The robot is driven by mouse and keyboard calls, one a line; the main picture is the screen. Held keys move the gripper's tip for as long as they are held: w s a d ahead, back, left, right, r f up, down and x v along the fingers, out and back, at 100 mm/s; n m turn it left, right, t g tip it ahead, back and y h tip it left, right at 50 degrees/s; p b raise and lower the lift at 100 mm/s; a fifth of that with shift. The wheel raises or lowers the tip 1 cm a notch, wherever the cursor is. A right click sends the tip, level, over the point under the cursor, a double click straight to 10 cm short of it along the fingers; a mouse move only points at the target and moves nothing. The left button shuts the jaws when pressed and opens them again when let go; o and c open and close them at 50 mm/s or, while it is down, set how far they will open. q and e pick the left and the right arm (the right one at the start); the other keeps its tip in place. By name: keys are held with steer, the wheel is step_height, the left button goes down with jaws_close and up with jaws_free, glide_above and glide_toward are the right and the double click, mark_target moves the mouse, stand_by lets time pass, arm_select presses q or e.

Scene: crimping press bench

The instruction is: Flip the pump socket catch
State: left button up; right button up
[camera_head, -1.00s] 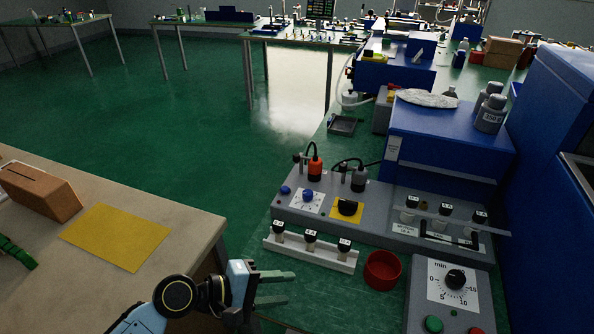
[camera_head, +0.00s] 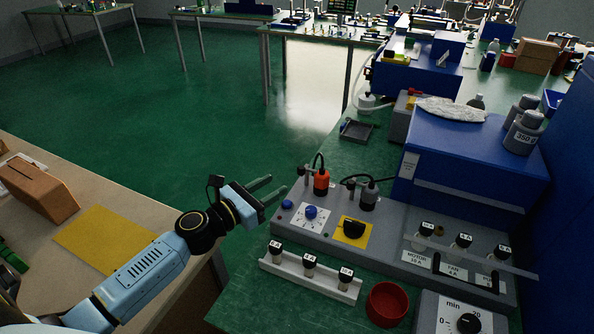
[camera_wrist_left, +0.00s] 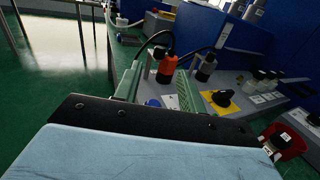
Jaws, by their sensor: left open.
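An orange plug (camera_head: 321,182) and a grey plug (camera_head: 369,196) with black cables stand in the grey control panel (camera_head: 397,246). A small dark upright part stands left of each: one by the orange plug (camera_head: 304,174), one by the grey plug (camera_head: 350,186). I cannot read which socket is the pump's or make out the catch positions. My left gripper (camera_head: 277,186) is open and empty, left of the orange plug and apart from it. In the left wrist view the orange plug (camera_wrist_left: 166,70) shows between the two green fingers, beyond them. My right gripper is out of view.
On the panel are a blue knob (camera_head: 310,211) and a black knob on a yellow plate (camera_head: 353,230). A white rail with black-topped fuses (camera_head: 310,277) and a red bowl (camera_head: 387,304) lie in front. A blue cabinet (camera_head: 475,160) stands behind. Floor left of the bench is clear.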

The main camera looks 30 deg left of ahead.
arm_select(q)
steer(key=x, duration=0.8)
steer(key=shift+w+d, duration=0.15)
steer(key=shift+w, duration=0.2)
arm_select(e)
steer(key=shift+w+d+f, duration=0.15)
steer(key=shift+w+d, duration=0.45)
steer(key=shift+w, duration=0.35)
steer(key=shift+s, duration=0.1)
arm_select(q)
jaws_close()
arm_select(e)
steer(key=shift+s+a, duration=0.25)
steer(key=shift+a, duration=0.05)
